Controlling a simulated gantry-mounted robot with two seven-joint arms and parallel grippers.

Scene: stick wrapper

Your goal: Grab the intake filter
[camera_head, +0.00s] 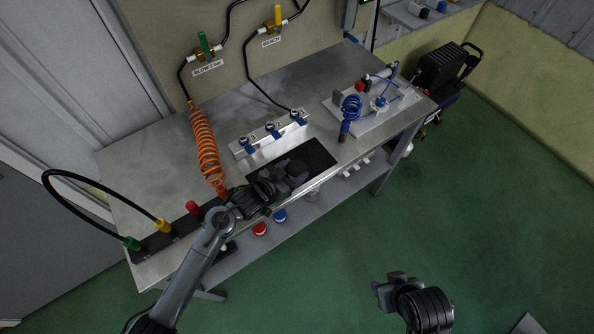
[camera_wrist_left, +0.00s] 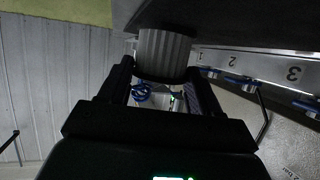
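The intake filter appears to be the grey ribbed cylinder (camera_wrist_left: 165,52) at the top middle of the left wrist view. In the head view a dark round shape (camera_head: 298,170), likely the same filter, is at the black mat (camera_head: 318,157). My left gripper (camera_head: 288,177) is over the mat at this shape. In the wrist view its fingers (camera_wrist_left: 163,78) are spread about the filter's width, one on each side. Whether they press on it I cannot tell. My right gripper (camera_head: 391,286) hangs over the green floor, apart from the bench; its fingers are unclear.
A metal bench (camera_head: 240,98) carries a numbered white valve strip (camera_head: 270,133) behind the mat. An orange coiled hose (camera_head: 206,150) stands left of it, and a plate with a blue coil (camera_head: 350,108) lies right. Red and blue caps (camera_head: 260,229) are on the lower shelf.

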